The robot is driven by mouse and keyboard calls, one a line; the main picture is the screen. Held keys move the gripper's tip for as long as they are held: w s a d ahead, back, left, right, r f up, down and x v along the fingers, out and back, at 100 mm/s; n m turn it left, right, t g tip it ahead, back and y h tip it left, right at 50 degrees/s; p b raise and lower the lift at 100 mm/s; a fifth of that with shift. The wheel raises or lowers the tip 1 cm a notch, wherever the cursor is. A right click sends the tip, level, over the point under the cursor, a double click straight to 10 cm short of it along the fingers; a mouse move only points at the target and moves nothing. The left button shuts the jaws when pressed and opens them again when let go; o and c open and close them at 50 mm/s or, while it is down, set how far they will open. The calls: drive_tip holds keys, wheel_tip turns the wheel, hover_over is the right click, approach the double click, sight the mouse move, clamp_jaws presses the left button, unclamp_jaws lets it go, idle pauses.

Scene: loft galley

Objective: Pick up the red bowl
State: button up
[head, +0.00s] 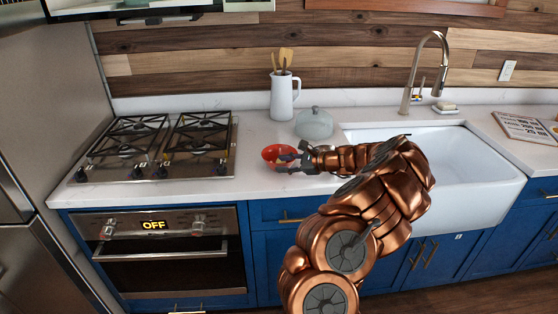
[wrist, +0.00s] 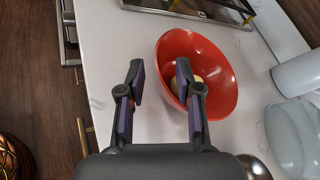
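The red bowl (head: 271,153) sits on the white counter between the stove and the sink. It also shows in the wrist view (wrist: 222,62), with a small yellowish thing inside. My gripper (head: 289,160) is at the bowl's right side in the head view and hides part of it. In the wrist view my gripper (wrist: 160,72) is open. The bowl's near rim lies between the fingers: the right finger overlaps the bowl's inside and the left finger is outside it. I cannot tell whether either finger touches the bowl.
A gas stove (head: 163,146) is left of the bowl. A white pitcher (head: 281,100) with wooden utensils and a pale lidded dish (head: 314,124) stand behind. The white sink (head: 455,175) is to the right. In the wrist view, a shiny round metal thing (wrist: 254,167) is near my gripper.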

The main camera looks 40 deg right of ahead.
drive_tip(key=shift+x, duration=1.55)
drive_tip(key=shift+a+r, duration=0.1)
clamp_jaws()
